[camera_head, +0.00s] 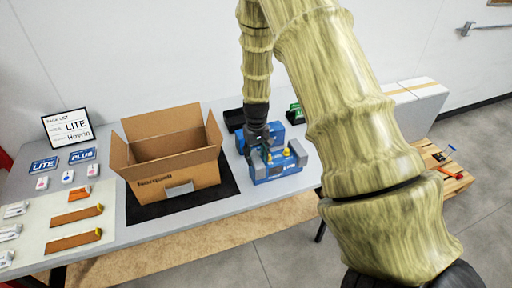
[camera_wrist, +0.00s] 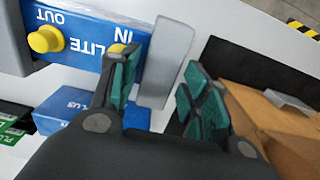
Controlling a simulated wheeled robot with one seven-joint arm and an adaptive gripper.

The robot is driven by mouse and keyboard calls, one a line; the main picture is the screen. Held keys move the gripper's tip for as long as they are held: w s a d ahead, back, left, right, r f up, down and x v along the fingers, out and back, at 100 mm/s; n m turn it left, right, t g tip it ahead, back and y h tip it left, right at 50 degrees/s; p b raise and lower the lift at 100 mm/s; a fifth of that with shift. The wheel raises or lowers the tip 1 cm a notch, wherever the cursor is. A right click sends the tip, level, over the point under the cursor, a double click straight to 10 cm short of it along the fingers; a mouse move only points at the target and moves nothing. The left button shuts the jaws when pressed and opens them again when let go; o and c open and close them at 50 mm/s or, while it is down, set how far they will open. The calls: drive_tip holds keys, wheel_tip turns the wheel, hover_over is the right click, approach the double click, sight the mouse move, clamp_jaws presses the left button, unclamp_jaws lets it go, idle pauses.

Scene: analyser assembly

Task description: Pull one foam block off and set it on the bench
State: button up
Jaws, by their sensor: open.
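The blue analyser (camera_head: 280,170), marked LITE, IN and OUT with yellow knobs in the wrist view (camera_wrist: 85,38), stands on the bench (camera_head: 222,112). A grey foam block (camera_wrist: 165,62) caps its IN end. Another grey foam block (camera_wrist: 10,40) shows at the OUT end, cut by the picture's edge. My gripper (camera_wrist: 158,72) is open, with green-padded fingers on either side of the IN-end block. One finger overlaps the blue face in the picture; the other is on the block's outer side. I cannot tell whether either finger touches. In the head view my gripper (camera_head: 262,143) is over the analyser.
An open cardboard box (camera_head: 172,165) stands on a black mat (camera_head: 222,195) left of the analyser. A blue PLUS unit (camera_wrist: 75,112) and green items (camera_head: 297,112) are behind it. Some bench right of the analyser is clear.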

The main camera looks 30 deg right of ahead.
sight(256, 159)
drive_tip(key=shift+f, duration=0.5)
drive_tip(key=shift+c, duration=0.2)
drive_tip(key=c, duration=0.8)
drive_tip(key=shift+o, duration=0.2)
drive_tip(key=shift+r, duration=0.1)
drive_tip(key=shift+r+p, duration=0.45)
drive_tip(key=shift+r+p, duration=2.25)
drive_tip(key=shift+r, duration=1.15)
